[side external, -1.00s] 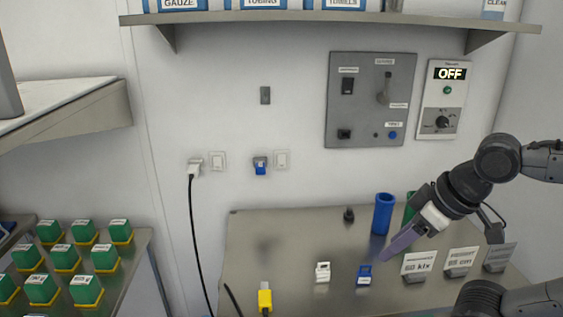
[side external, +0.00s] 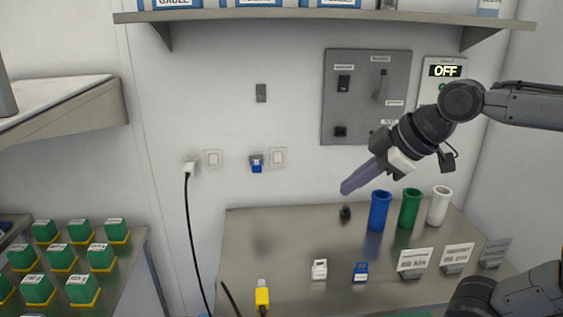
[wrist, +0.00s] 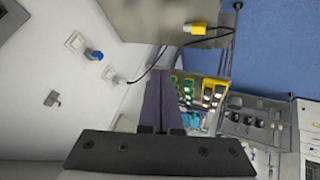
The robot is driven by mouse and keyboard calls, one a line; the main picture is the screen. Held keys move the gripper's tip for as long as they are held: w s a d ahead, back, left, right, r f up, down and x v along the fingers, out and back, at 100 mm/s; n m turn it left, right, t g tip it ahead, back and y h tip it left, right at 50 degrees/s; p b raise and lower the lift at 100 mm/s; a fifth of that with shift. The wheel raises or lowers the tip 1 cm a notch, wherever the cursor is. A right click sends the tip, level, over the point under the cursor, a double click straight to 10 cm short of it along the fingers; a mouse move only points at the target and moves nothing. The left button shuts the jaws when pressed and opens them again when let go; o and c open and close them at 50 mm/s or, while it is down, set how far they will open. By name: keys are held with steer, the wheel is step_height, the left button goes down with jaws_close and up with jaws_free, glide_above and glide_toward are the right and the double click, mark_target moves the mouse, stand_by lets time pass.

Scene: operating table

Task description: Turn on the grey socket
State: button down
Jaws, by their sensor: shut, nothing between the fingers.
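My gripper (side external: 347,188) is shut and empty, with long purple-grey fingers pointing left and down above the back of the metal table. The fingers also show in the wrist view (wrist: 163,105), pressed together. A small grey wall fitting (side external: 261,93) sits alone on the wall; it also shows in the wrist view (wrist: 52,98). Below it, a white plug (side external: 190,167) with a black cord and a blue plug (side external: 257,163) sit in wall outlets, each beside a white switch plate (side external: 278,158). I cannot tell which fitting is the grey socket. My gripper is apart from all of them, to their right.
A grey control panel (side external: 366,97) and a box reading OFF (side external: 443,80) hang behind my arm. Blue (side external: 378,211), green (side external: 410,209) and white (side external: 439,206) cylinders stand on the table near a black knob (side external: 345,212). A shelf (side external: 330,15) overhangs above.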

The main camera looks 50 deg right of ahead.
mark_target(278, 159)
steer(key=w+d+r+n, duration=0.2)
steer(key=w+d, duration=0.1)
steer(key=w, duration=0.5)
steer(key=w+d+r+n, duration=0.1)
steer(key=w+d, duration=0.3)
steer(key=w, duration=0.5)
steer(key=w+d+f+m+h, duration=0.1)
steer(key=w+d+f, duration=0.6)
steer(key=d+f, duration=0.1)
steer(key=shift+w+d+g, duration=0.25)
steer(key=shift+d+g, duration=0.15)
steer(key=shift+d, duration=0.4)
steer(key=shift+f, duration=0.1)
steer(key=w+d+f, duration=0.3)
steer(key=w+f, duration=0.5)
steer(key=shift+w+d+f, duration=0.2)
steer(key=shift+w+f, duration=0.05)
steer(key=shift+f, duration=0.05)
